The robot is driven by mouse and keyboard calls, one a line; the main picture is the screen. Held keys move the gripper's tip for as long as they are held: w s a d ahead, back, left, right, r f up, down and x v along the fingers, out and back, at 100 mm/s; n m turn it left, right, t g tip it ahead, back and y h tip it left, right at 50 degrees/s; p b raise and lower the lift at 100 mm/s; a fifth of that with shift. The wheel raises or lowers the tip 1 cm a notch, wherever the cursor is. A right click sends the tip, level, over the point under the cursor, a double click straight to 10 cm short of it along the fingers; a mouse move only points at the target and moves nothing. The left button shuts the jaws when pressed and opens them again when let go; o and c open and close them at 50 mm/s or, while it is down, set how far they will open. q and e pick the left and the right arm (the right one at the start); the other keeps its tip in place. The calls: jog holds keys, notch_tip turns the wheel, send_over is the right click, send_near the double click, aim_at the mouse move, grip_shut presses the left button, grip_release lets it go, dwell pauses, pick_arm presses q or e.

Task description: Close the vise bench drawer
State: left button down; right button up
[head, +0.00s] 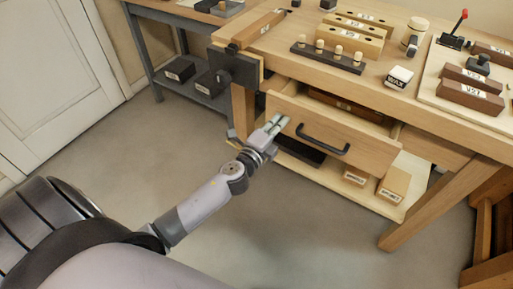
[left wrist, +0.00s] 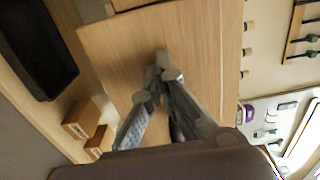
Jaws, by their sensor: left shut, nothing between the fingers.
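The vise bench drawer (head: 350,133) is a light wooden drawer that stands pulled out from under the bench top, with a dark bar handle (head: 322,140) on its front. A strip of its inside shows behind the front. My left gripper (head: 281,121) is shut and empty at the left part of the drawer front, left of the handle. In the left wrist view the shut fingertips (left wrist: 163,62) point at the plain wooden drawer front (left wrist: 125,50). I cannot tell whether they touch it. My right gripper is in neither view.
The dark vise (head: 235,70) sits on the bench's left end. Wooden blocks, a peg rack (head: 328,57) and a wax box (head: 399,78) stand on the bench top. The lower shelf holds a dark tray (left wrist: 35,45) and small boxes (head: 394,184). The floor in front is clear.

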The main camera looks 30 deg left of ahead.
pick_arm(q)
jog(key=w+b, duration=0.1)
jog(key=w, duration=1)
jog(key=shift+d+f+b, duration=0.1)
jog(key=shift+d+b, duration=0.1)
jog(key=shift+b, duration=0.2)
jog(key=shift+w, duration=0.6)
jog(key=shift+w+r, duration=0.1)
jog(key=shift+r, duration=0.2)
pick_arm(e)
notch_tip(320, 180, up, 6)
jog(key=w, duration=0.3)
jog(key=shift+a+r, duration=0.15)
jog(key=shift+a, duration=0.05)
pick_arm(q)
jog(key=shift+r, duration=0.1)
jog(key=shift+a, duration=0.1)
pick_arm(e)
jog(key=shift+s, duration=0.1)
